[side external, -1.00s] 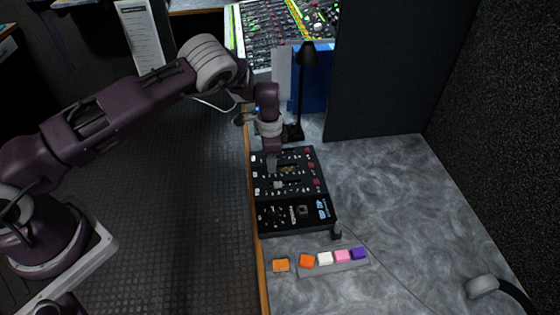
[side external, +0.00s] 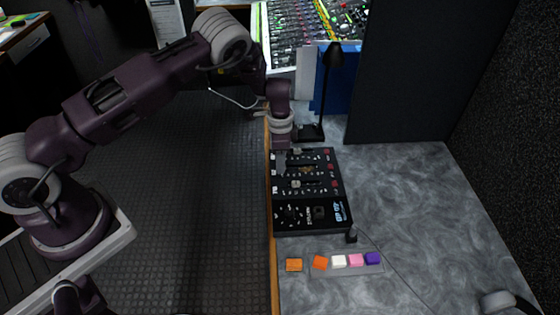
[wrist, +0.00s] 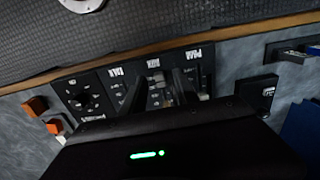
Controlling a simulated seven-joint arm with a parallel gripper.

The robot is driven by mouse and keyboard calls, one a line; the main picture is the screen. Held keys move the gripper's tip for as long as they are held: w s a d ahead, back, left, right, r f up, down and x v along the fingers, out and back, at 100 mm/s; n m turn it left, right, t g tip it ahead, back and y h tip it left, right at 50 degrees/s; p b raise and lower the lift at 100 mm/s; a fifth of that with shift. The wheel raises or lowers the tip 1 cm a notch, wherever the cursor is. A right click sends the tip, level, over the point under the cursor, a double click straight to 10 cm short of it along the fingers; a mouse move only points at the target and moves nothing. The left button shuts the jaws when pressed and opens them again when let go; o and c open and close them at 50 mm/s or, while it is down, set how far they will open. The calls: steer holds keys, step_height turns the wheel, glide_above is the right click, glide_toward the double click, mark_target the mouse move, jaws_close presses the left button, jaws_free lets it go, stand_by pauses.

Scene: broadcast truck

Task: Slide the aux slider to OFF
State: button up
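A black control panel (side external: 337,190) with sliders, a knob and red buttons lies on the grey desk in the side view. It also shows in the wrist view (wrist: 110,75), with its lettering upside down and too small to read surely. A pale slider cap (side external: 296,184) is near the panel's middle. My gripper (side external: 282,162) points down over the panel's far left corner, by the wooden desk edge. In the wrist view my gripper (wrist: 162,90) has its two dark fingers apart, over a slider strip. I cannot tell which slider is aux, nor whether the fingers touch a cap.
A black lamp (side external: 322,95) and a blue folder (side external: 340,80) stand just beyond the panel. A mixing console (side external: 300,35) is behind. Coloured blocks (side external: 339,261) sit in front. A cable crosses the desk.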

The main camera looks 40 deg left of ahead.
step_height(320, 180, up, 6)
steer(key=shift+r, duration=0.1)
steer(key=shift+r, duration=0.3)
steer(key=s+d+r+n+t+h, duration=0.15)
steer(key=s+r, duration=0.25)
steer(key=r, duration=0.5)
steer(key=s+r+n, duration=0.2)
steer(key=s+r, duration=0.3)
steer(key=r, duration=0.4)
steer(key=s+d+r+n+t, duration=0.15)
steer(key=s+r, duration=0.25)
steer(key=r, duration=0.6)
steer(key=s+a+r+n+t+y, duration=0.1)
steer(key=s+r+n+t, duration=0.1)
steer(key=s, duration=1.9)
steer(key=shift+s+a+r+n+t, duration=0.2)
steer(key=shift+r+n+t, duration=0.1)
steer(key=shift+r+n, duration=0.55)
